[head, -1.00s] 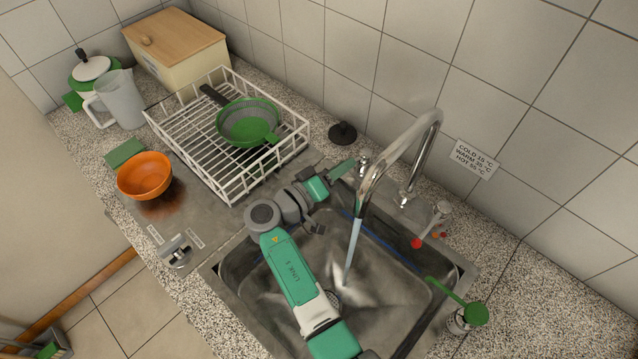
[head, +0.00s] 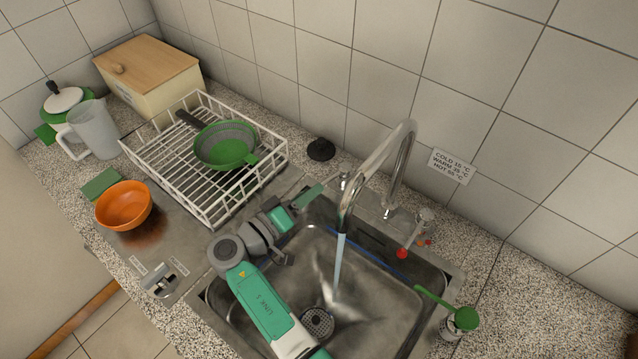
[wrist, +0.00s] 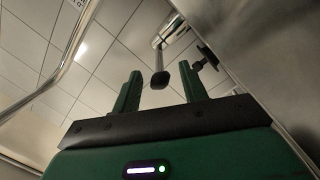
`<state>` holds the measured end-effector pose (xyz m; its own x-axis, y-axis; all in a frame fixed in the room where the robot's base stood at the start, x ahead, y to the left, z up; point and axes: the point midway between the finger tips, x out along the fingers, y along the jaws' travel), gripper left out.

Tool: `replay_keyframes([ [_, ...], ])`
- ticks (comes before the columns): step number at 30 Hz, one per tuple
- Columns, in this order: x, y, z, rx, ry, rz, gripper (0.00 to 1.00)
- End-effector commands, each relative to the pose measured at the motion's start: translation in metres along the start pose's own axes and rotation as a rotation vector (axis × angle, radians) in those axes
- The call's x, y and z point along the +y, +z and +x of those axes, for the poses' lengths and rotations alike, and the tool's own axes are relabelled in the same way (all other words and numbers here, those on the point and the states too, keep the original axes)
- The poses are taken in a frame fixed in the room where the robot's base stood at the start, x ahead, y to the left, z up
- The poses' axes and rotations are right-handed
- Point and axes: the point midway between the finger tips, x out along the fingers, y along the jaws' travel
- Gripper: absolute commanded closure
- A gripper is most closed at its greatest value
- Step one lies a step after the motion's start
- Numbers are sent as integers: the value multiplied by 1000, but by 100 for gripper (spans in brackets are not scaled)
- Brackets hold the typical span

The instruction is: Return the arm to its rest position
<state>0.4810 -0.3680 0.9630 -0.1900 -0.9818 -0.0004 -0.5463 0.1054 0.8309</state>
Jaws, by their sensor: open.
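My gripper (head: 312,193) is at the far left side of the sink, beside the base of the tap, at the end of my green and grey arm. In the wrist view my gripper (wrist: 161,72) shows two green fingers standing apart with nothing held between them. A chrome fitting with a dark end (wrist: 160,80) shows behind the gap between the fingers; I cannot tell whether it is close. My arm reaches over the left part of the sink (head: 395,322).
The chrome tap (head: 385,150) arches over the sink with water running. A white dish rack (head: 215,205) holds a green colander (head: 225,150). An orange bowl (head: 124,207), a jug (head: 93,128) and a wooden-lidded box (head: 150,75) stand left.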

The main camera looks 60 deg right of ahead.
Motion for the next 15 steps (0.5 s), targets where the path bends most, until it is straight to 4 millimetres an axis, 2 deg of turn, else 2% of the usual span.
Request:
replay_keyframes([
  [3, 0, 0, -21, 2, -1, 0, 57],
  [6, 0, 0, -32, 1, -1, 0, 57],
  [15, 0, 0, -35, -1, 0, 0, 57],
])
